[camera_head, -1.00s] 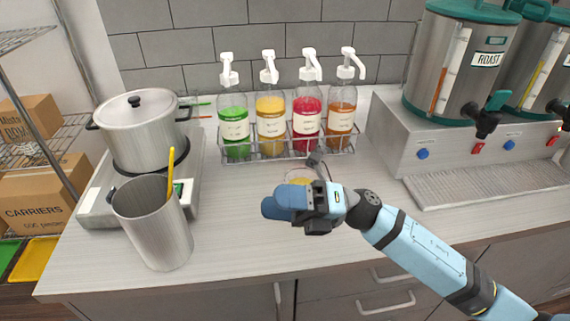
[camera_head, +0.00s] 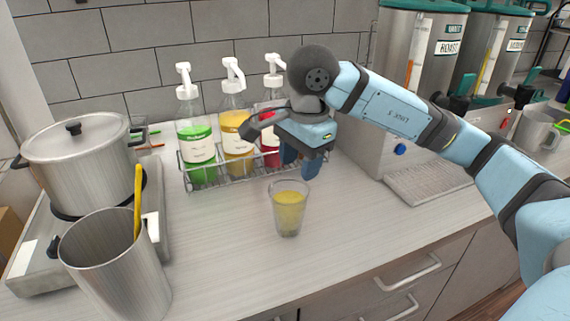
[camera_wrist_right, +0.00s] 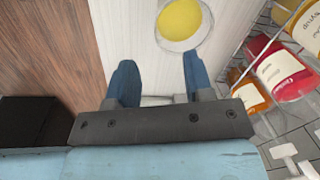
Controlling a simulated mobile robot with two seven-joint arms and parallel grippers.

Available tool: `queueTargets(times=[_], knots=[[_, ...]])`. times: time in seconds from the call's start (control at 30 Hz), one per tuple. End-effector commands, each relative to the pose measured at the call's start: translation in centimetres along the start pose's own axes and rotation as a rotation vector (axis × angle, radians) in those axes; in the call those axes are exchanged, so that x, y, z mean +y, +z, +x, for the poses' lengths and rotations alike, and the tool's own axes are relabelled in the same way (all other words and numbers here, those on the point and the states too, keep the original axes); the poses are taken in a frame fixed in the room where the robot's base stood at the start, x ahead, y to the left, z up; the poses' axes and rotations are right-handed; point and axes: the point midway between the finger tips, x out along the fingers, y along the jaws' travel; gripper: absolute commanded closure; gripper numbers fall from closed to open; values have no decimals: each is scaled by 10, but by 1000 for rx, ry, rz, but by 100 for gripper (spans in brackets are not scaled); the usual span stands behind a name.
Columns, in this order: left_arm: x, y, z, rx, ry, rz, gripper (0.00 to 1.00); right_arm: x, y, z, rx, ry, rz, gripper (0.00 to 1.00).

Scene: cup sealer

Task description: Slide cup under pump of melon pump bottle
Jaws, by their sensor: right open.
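A clear cup (camera_head: 289,214) with yellow liquid stands upright on the counter, in front of the bottle rack. It also shows at the top of the right wrist view (camera_wrist_right: 181,20). My right gripper (camera_head: 301,166) is open and empty, just behind and above the cup in the head view. In the wrist view its fingers (camera_wrist_right: 160,80) point toward the cup, which is beyond the fingertips. Pump bottles stand in a wire rack: green (camera_head: 196,146), yellow (camera_head: 236,132) and red (camera_head: 268,150). I cannot read which is melon. My arm hides the orange bottle in the head view.
A steel pot (camera_head: 82,160) sits on a burner at the left. A steel container (camera_head: 115,265) with a yellow-handled utensil stands in front of it. Drink dispensers (camera_head: 425,50) and a drip tray (camera_head: 428,182) are at the right. The counter left of the cup is clear.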

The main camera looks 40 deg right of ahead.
Motion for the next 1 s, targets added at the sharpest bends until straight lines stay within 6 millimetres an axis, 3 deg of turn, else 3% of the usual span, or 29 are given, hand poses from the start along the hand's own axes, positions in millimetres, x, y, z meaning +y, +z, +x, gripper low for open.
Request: queueTargets(times=[0.37,0.53,1.0], knots=[[1,-1,0,3,2,0,57,0,-4,-2,24,-7,2,52],[1,0,0,3,2,0,57,0,-5,6,24,-5,3,52],[0,1,2,2,1,-2,57,0,-6,92,22,-3,2,52]])
